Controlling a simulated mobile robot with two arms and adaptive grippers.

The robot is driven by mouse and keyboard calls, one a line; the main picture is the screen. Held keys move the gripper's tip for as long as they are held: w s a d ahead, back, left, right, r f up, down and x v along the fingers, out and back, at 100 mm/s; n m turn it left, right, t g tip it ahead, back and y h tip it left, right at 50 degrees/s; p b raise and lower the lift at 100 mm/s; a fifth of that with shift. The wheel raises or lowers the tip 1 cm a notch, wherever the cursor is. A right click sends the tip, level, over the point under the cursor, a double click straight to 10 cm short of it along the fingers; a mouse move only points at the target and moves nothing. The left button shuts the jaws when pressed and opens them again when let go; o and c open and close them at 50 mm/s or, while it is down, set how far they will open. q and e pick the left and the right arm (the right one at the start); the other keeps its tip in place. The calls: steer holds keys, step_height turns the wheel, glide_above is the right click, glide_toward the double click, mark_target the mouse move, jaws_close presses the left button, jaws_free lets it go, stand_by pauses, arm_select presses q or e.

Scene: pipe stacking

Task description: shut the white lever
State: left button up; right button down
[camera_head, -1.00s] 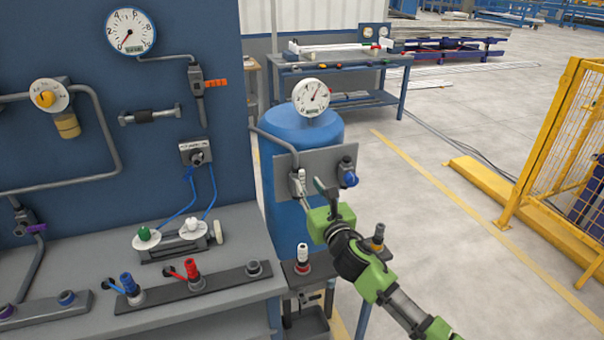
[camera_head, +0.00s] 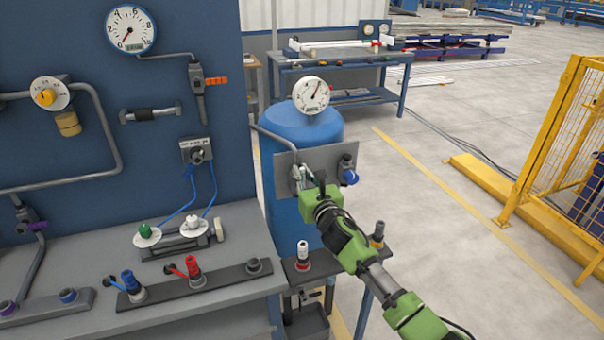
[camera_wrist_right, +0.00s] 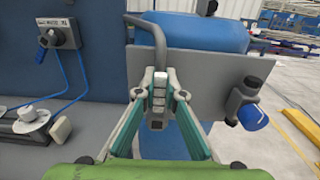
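The white lever (camera_wrist_right: 160,79) is on a grey valve on the grey plate (camera_head: 332,157) in front of the blue tank (camera_head: 300,125). In the right wrist view it stands roughly upright in the middle, between the two teal fingers. My right gripper (camera_head: 311,177) is at the left part of the plate and covers much of the lever in the head view. In the right wrist view (camera_wrist_right: 159,92) its fingers stand apart, one on each side of the lever; contact cannot be told. My left gripper is not in view.
A blue-handled valve (camera_wrist_right: 252,116) sits on the same plate, right of my gripper. A grey pipe (camera_wrist_right: 155,29) bends down to the lever's valve. A pressure gauge (camera_head: 311,95) tops the tank. A small stand with a white-topped part (camera_head: 303,252) is below. Open floor lies to the right.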

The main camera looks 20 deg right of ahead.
steer(key=shift+d, duration=0.1)
steer(key=d+f+m+b, duration=0.4)
steer(key=d+f+m, duration=0.2)
steer(key=m, duration=1.2)
steer(key=shift+f, duration=0.15)
stand_by(0.4)
steer(key=shift+w, duration=0.1)
steer(key=c, duration=2.1)
jaws_free()
steer(key=s, duration=1.2)
steer(key=shift+d, duration=0.2)
